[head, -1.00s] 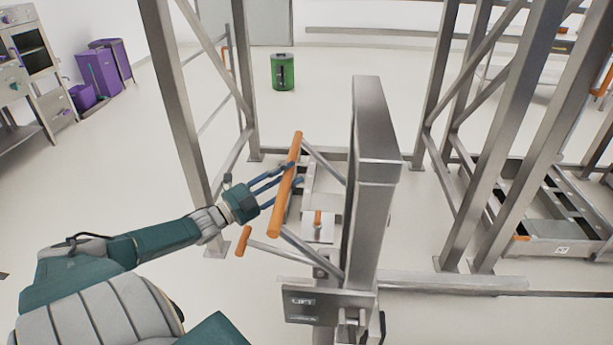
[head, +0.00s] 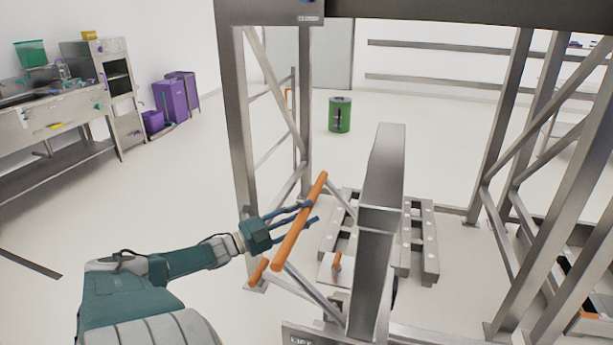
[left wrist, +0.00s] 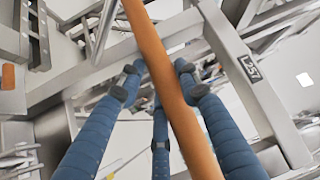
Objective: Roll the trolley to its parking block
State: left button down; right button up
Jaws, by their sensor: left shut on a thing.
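The trolley shows in the head view as a grey metal post (head: 383,185) with an orange handle bar (head: 300,222) on its left side. My left gripper (head: 290,222) has its blue fingers closed around the handle bar. In the left wrist view, the orange bar (left wrist: 165,75) runs between the fingers of the gripper (left wrist: 155,95). A grey slotted block (head: 425,250) lies on the floor around the far side of the post. I cannot tell for sure whether it is the parking block; the post hides part of it. My right gripper is not in view.
A steel frame has an upright (head: 243,150) left of the trolley and braced legs (head: 505,130) on the right. A green bin (head: 340,115) stands farther back. Counters (head: 60,125) and purple bins (head: 172,97) line the left. The floor between is clear.

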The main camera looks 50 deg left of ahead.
pick_arm(q)
jog(key=shift+a+r, duration=0.1)
jog(key=shift+a, duration=0.05)
jog(key=c, duration=1.2)
grip_release()
jog(key=shift+s+a, duration=0.1)
jog(key=shift+s, duration=0.15)
jog(key=shift+s+f, duration=0.25)
jog(key=shift+s, duration=0.1)
jog(key=s, duration=0.3)
jog(key=s+a+f, duration=0.1)
jog(key=s, duration=0.7)
jog(key=shift+a+f, duration=0.2)
jog(key=shift+a, duration=0.1)
